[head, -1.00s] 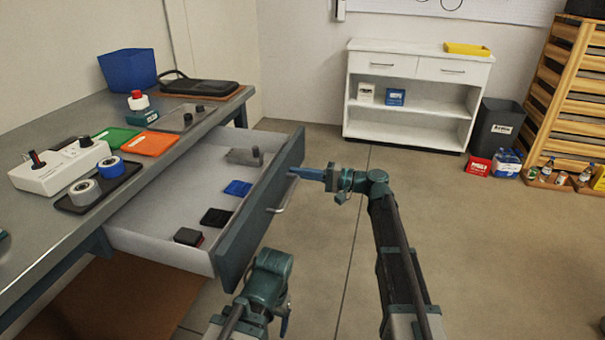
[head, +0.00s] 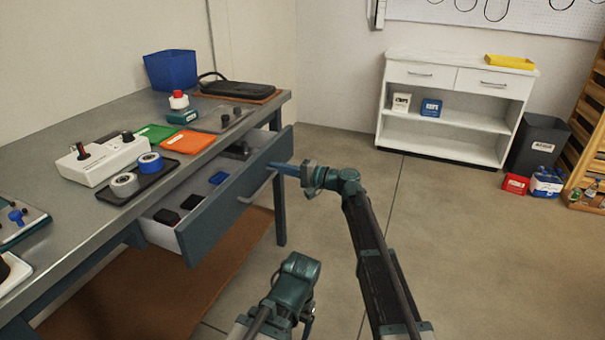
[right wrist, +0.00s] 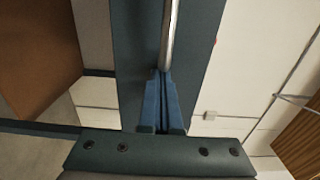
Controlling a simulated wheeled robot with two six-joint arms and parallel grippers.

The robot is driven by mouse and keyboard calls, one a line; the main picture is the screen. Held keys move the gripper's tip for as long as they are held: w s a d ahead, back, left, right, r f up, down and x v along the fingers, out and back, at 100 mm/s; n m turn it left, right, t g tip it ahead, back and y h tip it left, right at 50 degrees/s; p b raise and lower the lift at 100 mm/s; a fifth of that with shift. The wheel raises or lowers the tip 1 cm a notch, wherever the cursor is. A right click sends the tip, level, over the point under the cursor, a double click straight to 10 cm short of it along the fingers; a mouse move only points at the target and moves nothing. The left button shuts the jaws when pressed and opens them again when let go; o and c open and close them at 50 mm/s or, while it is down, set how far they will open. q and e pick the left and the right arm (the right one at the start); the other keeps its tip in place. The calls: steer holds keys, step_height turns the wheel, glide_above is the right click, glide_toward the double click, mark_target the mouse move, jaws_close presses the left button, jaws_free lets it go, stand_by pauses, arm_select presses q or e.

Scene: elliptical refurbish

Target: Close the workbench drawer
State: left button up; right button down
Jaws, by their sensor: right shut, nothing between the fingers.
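The workbench drawer (head: 240,207) is partly open under the workbench top (head: 83,129), with its dark teal front sticking out. Its metal bar handle (head: 257,187) runs along the front. My right gripper (head: 272,165) is shut and empty, with its blue fingertips at the drawer front near the far end of the handle. In the right wrist view the blue fingers (right wrist: 162,100) point at the drawer front (right wrist: 135,40), close to the end of the handle (right wrist: 170,35). My left arm shows at the bottom of the head view, but its fingertips cannot be made out clearly.
The drawer holds several small items, among them a blue one (head: 218,177) and a black one (head: 166,216). On the bench are a white control box (head: 105,160) and a blue bin (head: 171,70). A white shelf unit (head: 455,75) stands behind.

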steer(key=x, duration=1.3)
steer(key=shift+w+a, duration=0.15)
steer(key=shift+a, duration=0.3)
arm_select(q)
steer(key=shift+d, duration=0.1)
arm_select(e)
steer(key=shift+w+a, duration=0.1)
